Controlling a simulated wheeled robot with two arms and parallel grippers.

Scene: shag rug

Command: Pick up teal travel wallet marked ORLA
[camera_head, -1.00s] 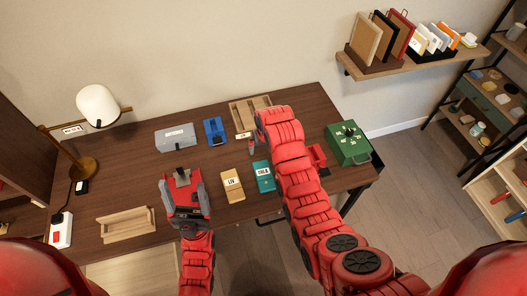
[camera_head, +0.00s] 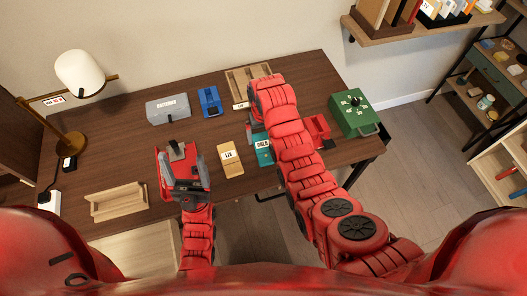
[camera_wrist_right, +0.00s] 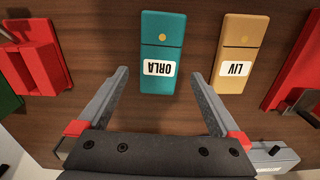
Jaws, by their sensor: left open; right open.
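The teal wallet marked ORLA (camera_head: 264,153) lies flat on the dark wooden desk, partly covered by my right arm in the head view. In the right wrist view the teal wallet (camera_wrist_right: 159,40) shows upside down, its ORLA label toward my gripper. My right gripper (camera_wrist_right: 161,75) is open and empty; its two fingertips point at the labelled end, one on each side in the picture, with no visible contact. In the head view the right gripper is mostly hidden by its arm. My left gripper (camera_head: 180,150) is open and empty, left of the wallets.
A tan wallet marked LIV (camera_head: 230,160) lies beside the teal one, close to one right fingertip. A red holder (camera_head: 318,128) and green box (camera_head: 354,113) stand to the right. A grey box (camera_head: 168,109), blue item (camera_head: 209,100) and wooden tray (camera_head: 235,85) are behind.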

